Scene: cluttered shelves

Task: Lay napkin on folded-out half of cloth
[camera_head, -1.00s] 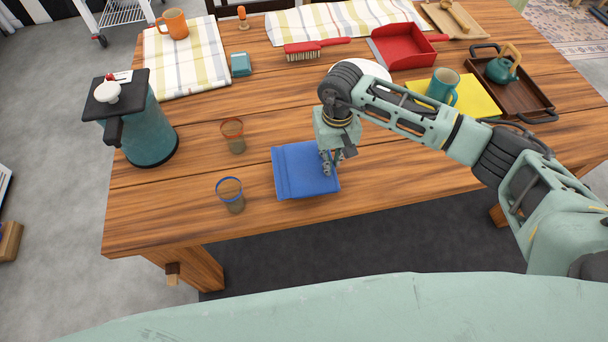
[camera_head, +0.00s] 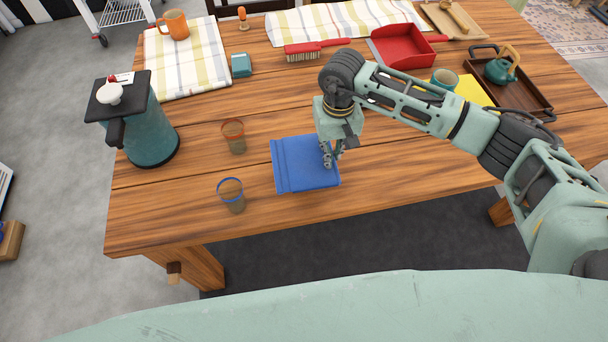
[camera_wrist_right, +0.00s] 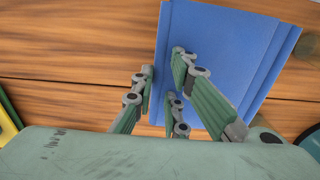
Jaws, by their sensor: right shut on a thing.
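A blue folded napkin (camera_head: 300,165) is over the table's front middle, with fold ridges along its left side. It also shows in the right wrist view (camera_wrist_right: 215,45). My right gripper (camera_head: 333,160) points down at its right edge and is shut on it there. Whether the napkin touches the table all over is hard to tell. A plaid cloth (camera_head: 190,70) lies at the back left, with an orange mug (camera_head: 175,24) on it. Another plaid cloth (camera_head: 330,18) lies along the back edge. My left gripper is not in view.
Two glasses (camera_head: 231,194) (camera_head: 233,136) stand left of the napkin, and a teal jug (camera_head: 148,135) stands further left. A red brush (camera_head: 310,49), a red dustpan (camera_head: 405,45) and a brown tray (camera_head: 520,92) are behind. Bare wood lies around the napkin.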

